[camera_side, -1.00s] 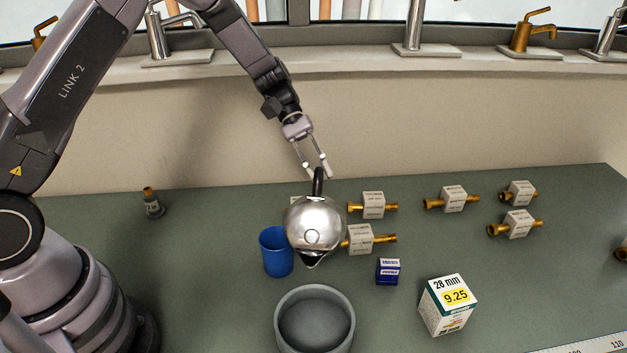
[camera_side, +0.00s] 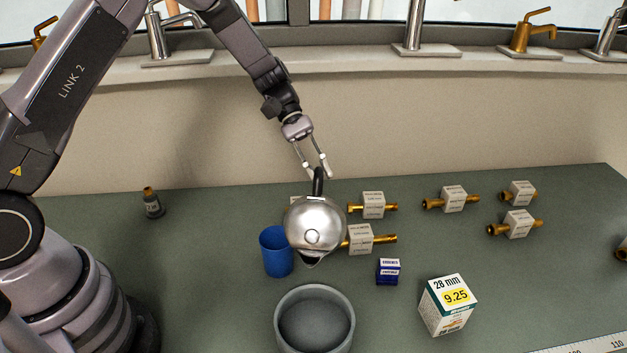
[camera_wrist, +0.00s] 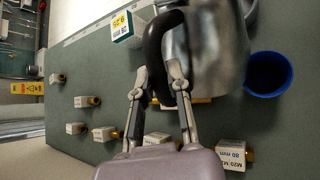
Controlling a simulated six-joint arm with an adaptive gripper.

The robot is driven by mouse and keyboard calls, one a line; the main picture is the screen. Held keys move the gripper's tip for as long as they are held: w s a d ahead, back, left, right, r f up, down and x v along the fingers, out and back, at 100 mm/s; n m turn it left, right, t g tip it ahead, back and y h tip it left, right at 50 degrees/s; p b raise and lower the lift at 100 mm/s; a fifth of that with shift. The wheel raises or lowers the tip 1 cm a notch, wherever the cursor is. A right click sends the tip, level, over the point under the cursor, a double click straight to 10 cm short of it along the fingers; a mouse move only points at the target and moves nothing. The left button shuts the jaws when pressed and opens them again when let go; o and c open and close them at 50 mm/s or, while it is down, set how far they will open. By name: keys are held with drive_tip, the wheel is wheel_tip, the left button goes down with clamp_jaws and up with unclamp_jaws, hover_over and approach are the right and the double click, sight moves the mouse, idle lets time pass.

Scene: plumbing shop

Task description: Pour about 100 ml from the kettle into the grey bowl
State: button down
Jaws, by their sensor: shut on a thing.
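The kettle (camera_side: 314,225) is shiny steel with a black handle (camera_side: 318,182). In the side view it is held tilted, its spout (camera_side: 312,262) pointing down toward the camera, behind and above the grey bowl (camera_side: 341,296). My gripper (camera_side: 318,174) is shut on the handle from above. In the wrist view the fingers of my gripper (camera_wrist: 160,88) close around the black handle (camera_wrist: 154,50), with the kettle body (camera_wrist: 215,50) beyond. The bowl's inside looks grey and dark. I see no stream at the spout, and the liquid level cannot be told.
A blue cup (camera_side: 277,252) stands just left of the kettle. A small dark blue box (camera_side: 388,271) and a white-green box (camera_side: 448,305) stand right of the bowl. Several labelled brass fittings (camera_side: 373,205) stand behind and to the right.

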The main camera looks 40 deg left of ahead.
drive_tip(key=shift+w+a+f+n+g+h, duration=0.3)
drive_tip(key=shift+w+a+f+g+h, duration=0.1)
drive_tip(key=shift+w+f, duration=0.15)
drive_tip(key=w+a+f+n+g+h+b, duration=0.1)
drive_tip(key=w+a+f+n+g+h, duration=0.2)
drive_tip(key=w+f+h, duration=0.3)
drive_tip(key=shift+w+f+g+b, duration=0.2)
drive_tip(key=shift+g+b, duration=0.1)
drive_tip(key=shift+b, duration=0.05)
drive_tip(key=shift+r+n, duration=0.1)
drive_tip(key=shift+n, duration=0.2)
